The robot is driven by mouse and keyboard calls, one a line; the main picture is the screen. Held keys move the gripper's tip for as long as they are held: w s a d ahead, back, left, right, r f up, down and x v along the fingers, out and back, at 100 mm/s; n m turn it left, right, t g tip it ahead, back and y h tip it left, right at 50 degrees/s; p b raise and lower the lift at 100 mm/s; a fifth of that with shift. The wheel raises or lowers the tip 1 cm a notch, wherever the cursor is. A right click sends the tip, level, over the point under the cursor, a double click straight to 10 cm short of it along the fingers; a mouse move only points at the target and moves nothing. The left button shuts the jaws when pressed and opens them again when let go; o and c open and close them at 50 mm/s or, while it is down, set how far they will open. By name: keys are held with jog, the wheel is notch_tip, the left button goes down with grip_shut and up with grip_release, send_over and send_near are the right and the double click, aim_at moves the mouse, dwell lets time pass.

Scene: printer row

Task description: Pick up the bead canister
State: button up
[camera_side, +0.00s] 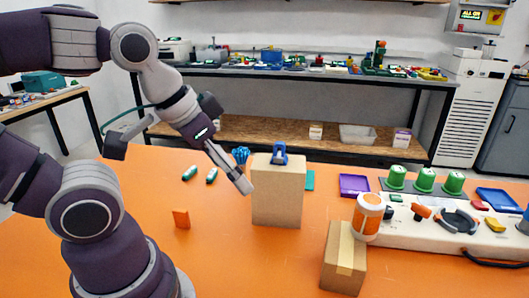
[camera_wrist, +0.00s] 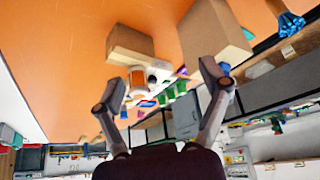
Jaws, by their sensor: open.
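The bead canister (camera_side: 368,217) looks to be the white and orange cylinder at the right of the orange table, beside a low cardboard box. It looks nearly upright, and its lower part is close to the box; I cannot tell if they touch. In the wrist view the canister (camera_wrist: 138,80) shows small, just right of the left finger. My gripper (camera_side: 243,185) is open and empty, left of the tall cardboard box and well away from the canister. In the wrist view the fingers of my gripper (camera_wrist: 163,77) are spread wide.
A tall cardboard box (camera_side: 277,195) with a blue object on top stands between my gripper and the canister. The low box (camera_side: 343,262) stands in front of the canister. A white machine (camera_side: 450,228) with green spools is to its right. The front middle table is clear.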

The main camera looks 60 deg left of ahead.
jog(key=shift+o, duration=0.4)
jog(key=m+g+h, duration=0.2)
jog(key=m+h, duration=0.4)
jog(key=m, duration=0.5)
send_near(368, 212)
jog(key=w+f, duration=0.2)
jog(key=w, duration=0.1)
jog(key=shift+y, duration=0.3)
jog(key=x, duration=0.9)
jog(key=shift+s+f, duration=0.3)
jog(key=shift+f, duration=0.05)
jog(key=shift+a, duration=0.1)
jog(key=c, duration=1.3)
